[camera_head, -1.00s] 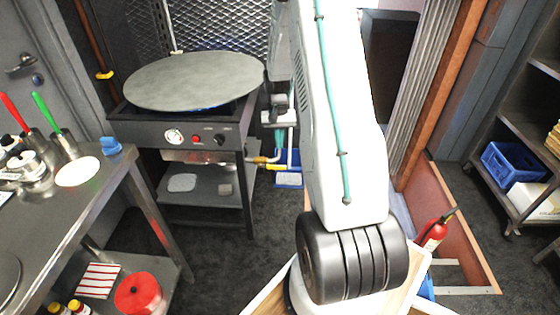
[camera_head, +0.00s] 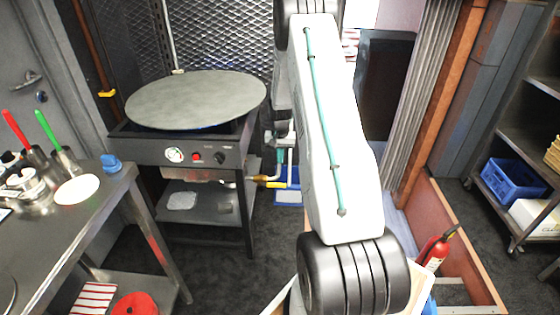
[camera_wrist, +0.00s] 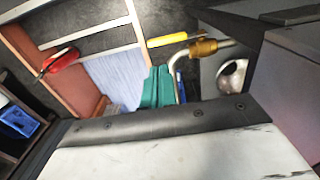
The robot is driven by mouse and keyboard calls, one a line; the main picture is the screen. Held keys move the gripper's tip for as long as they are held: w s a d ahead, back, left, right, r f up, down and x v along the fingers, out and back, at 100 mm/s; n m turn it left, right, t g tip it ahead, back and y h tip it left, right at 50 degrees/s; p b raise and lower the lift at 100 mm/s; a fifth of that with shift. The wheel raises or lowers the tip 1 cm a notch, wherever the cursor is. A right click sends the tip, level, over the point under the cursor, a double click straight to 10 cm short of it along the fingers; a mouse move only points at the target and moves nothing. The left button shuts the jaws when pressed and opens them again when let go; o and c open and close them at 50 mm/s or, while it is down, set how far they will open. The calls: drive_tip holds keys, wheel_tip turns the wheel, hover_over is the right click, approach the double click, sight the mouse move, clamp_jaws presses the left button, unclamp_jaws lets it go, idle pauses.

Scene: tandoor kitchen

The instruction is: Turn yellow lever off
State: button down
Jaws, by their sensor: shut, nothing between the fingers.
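In the wrist view the yellow lever (camera_wrist: 167,40) lies roughly level beside a brass valve (camera_wrist: 203,47) on a metal pipe. My gripper's teal fingers (camera_wrist: 158,70) are together and empty, just below the lever in that picture. I cannot tell whether they touch it.
The griddle stand (camera_head: 180,150) with a round plate stands left of my arm. A steel table (camera_head: 105,190) is at left. A red extinguisher (camera_head: 436,250) stands at right near a wooden frame (camera_head: 460,235). A shelf with a blue crate (camera_head: 512,180) is far right.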

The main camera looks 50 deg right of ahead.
sight(280, 184)
wheel_tip(280, 184, down, 12)
drive_tip(key=shift+r, duration=0.25)
drive_tip(key=shift+f, duration=0.1)
idle(0.4)
